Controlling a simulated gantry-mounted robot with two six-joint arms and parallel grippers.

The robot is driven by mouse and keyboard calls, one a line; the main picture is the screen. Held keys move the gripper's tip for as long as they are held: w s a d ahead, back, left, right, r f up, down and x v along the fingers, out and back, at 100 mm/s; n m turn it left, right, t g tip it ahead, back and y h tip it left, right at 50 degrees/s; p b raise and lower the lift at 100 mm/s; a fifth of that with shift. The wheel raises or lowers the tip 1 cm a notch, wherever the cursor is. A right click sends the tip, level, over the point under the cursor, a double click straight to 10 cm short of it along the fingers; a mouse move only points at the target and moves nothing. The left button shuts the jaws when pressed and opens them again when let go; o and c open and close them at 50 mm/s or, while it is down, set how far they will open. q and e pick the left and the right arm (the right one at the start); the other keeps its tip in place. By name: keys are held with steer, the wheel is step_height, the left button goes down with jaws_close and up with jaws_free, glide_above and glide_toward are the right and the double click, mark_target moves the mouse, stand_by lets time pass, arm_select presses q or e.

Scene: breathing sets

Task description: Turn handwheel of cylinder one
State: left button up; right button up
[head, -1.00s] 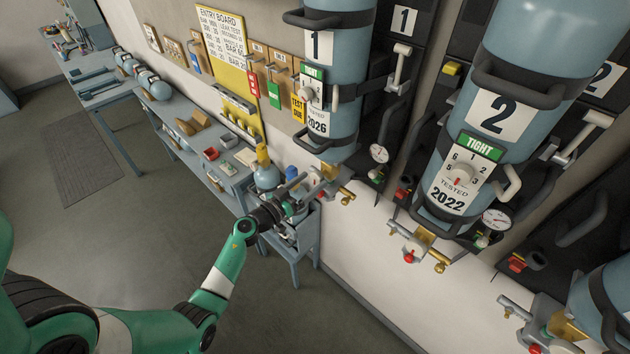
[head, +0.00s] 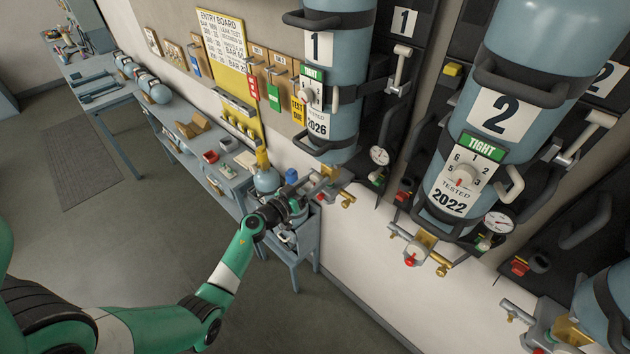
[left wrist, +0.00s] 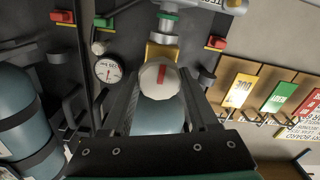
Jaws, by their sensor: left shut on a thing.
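Cylinder one (head: 337,70) is a blue upright bottle on the wall rack, marked with a 1 and a green TIGHT tag. Its valve (head: 331,173) is at its lower end. My left gripper (head: 309,182) reaches this valve from the left. In the left wrist view the handwheel (left wrist: 160,76), a pale round knob with a red mark, sits between the two fingers of my left gripper (left wrist: 160,95). The gripper is shut on it. In the head view the handwheel is mostly hidden by the gripper. My right gripper is not in view.
Cylinder two (head: 500,120) hangs to the right with its own valve (head: 425,240). A pressure gauge (head: 379,155) is right of cylinder one's valve. A bench (head: 215,170) with small items runs along the wall behind my left gripper.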

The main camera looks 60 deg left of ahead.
arm_select(q)
steer(key=shift+r+m+p, duration=0.1)
steer(key=shift+m+p, duration=0.2)
